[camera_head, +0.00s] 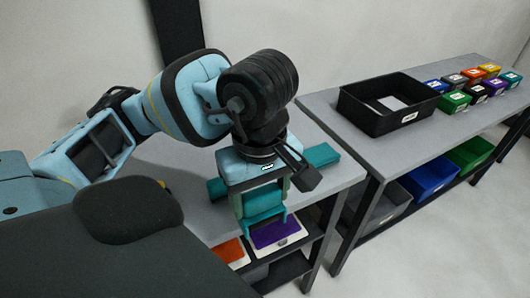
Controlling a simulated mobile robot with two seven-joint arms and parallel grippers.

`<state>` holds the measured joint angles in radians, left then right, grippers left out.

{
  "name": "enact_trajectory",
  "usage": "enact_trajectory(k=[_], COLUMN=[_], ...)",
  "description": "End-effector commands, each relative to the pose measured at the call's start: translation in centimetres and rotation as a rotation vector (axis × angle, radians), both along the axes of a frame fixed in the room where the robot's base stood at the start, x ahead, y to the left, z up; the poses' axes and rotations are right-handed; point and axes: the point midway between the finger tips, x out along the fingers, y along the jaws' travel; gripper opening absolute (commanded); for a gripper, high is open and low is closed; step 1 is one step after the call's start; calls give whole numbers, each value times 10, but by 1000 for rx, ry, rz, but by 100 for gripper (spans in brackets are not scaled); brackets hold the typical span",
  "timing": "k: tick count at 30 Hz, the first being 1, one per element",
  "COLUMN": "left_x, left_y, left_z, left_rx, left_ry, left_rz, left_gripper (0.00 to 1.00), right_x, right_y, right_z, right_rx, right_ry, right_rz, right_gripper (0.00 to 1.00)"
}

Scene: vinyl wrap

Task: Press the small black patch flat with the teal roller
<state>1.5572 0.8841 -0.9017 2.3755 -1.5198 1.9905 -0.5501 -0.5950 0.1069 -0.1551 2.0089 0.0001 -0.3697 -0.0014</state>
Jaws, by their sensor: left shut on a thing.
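My left gripper (263,208) points down over the near grey table and is shut on a teal thing, which I take to be the teal roller (262,200). Teal parts also show on both sides behind the gripper, one at the right (320,155) and one at the left; whether they belong to the same roller I cannot tell. The gripper hides the tabletop under it, so contact with the surface cannot be judged. The small black patch cannot be made out. My right gripper is not in view.
The near table (335,178) has a lower shelf with an orange sheet (230,251) and a purple sheet (275,234). A second table at right carries an empty-looking black tray (395,126) and several small coloured boxes (455,101). Blue (430,180) and green (470,154) bins stand below.

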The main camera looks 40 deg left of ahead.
Motion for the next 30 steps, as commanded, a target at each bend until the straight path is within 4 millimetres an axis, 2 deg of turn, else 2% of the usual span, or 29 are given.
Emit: enact_trajectory(k=[9, 10, 13, 18, 23, 30], left_x=[-2, -2, -1, 1, 12, 29], left_y=[-1, -1, -1, -7, -36, -102], left_z=[1, 1, 1, -3, -19, -61], left_rx=[-1, -1, -1, -7, -25, -33], left_ry=[-2, -2, -2, 3, 15, 16], left_rz=[-1, -1, -1, -42, -249, -739], left_gripper=[38, 59, 46, 45, 45, 45], right_x=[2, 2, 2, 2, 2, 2], right_y=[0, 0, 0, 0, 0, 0], right_z=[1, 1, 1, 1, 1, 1], right_rx=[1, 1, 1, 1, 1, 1], right_ry=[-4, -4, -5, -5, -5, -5], right_rz=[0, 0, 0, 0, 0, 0], right_gripper=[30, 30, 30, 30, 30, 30])
